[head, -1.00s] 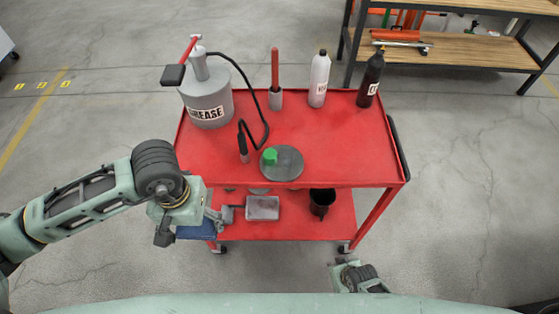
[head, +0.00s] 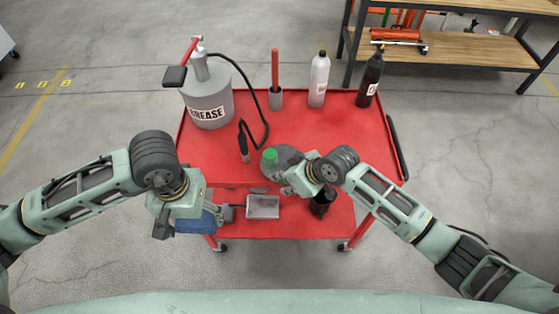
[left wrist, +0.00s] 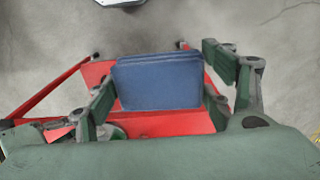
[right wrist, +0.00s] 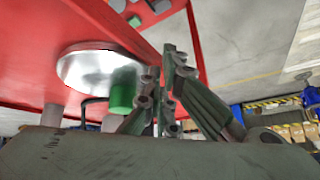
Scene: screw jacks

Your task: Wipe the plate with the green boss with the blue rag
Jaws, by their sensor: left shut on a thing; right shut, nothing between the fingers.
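The round grey plate (head: 288,156) with the green boss (head: 270,155) lies on the cart's top near its front edge. My right gripper covers much of the plate in the head view. In the right wrist view the plate (right wrist: 100,72) and green boss (right wrist: 122,95) are just left of my right gripper (right wrist: 167,50), which is shut and empty. The blue rag (left wrist: 158,82) is a folded pad in my left gripper (left wrist: 160,75), which is shut on it. In the head view the rag (head: 194,222) hangs in front of the cart's left front corner.
The red cart top (head: 340,120) holds a grease pump (head: 207,105) with a black hose, a red-handled tool (head: 275,80), a white bottle (head: 319,80) and a black bottle (head: 370,80). A grey tray (head: 263,207) and a black cup (head: 321,202) are on the lower shelf.

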